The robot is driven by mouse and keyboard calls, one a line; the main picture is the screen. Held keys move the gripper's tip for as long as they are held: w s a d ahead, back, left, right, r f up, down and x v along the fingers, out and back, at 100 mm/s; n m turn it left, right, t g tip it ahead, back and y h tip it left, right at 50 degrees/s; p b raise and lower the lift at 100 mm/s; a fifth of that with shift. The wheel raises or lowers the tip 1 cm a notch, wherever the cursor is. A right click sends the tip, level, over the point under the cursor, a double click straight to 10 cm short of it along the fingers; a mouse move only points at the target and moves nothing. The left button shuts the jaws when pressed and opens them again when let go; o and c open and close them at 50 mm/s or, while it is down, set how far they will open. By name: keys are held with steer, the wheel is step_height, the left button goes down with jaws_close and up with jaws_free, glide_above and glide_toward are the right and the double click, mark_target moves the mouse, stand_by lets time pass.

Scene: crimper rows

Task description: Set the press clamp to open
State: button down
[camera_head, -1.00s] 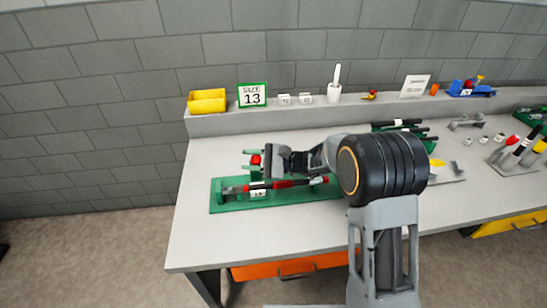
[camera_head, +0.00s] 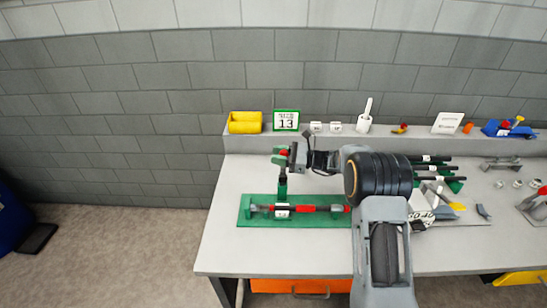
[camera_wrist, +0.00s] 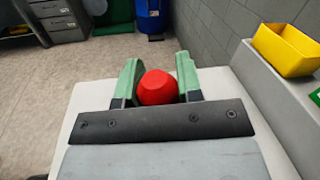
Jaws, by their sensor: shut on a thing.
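The press clamp stands on a long green base (camera_head: 256,221) near the front left of the bench. Its dark and green lever (camera_head: 282,187) stands about upright. The red knob (camera_head: 284,152) tops the lever; in the wrist view the knob (camera_wrist: 157,88) sits between two green fingertips. My gripper (camera_head: 283,157) is shut on the knob, reaching in from the right; it also shows in the wrist view (camera_wrist: 157,76). A red and black rod (camera_head: 306,209) lies along the base, with a white label in front. My gripper hides part of the knob.
A ledge behind carries a yellow bin (camera_head: 245,122), a "SIZE 13" sign (camera_head: 286,120) and a white cup (camera_head: 364,123). Black and green tools (camera_head: 432,168) lie right of my arm. The bench left of the base is clear.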

steer(key=shift+w+r, duration=0.1)
steer(key=shift+r, duration=0.05)
steer(key=c, duration=0.8)
jaws_free()
steer(key=d+b, duration=0.1)
steer(key=d, duration=0.3)
steer(key=s+d+b, duration=0.1)
steer(key=d, duration=0.4)
steer(key=s+d+b, duration=0.1)
steer(key=d, duration=0.3)
steer(key=shift+d+f, duration=0.3)
steer(key=shift+d, duration=0.05)
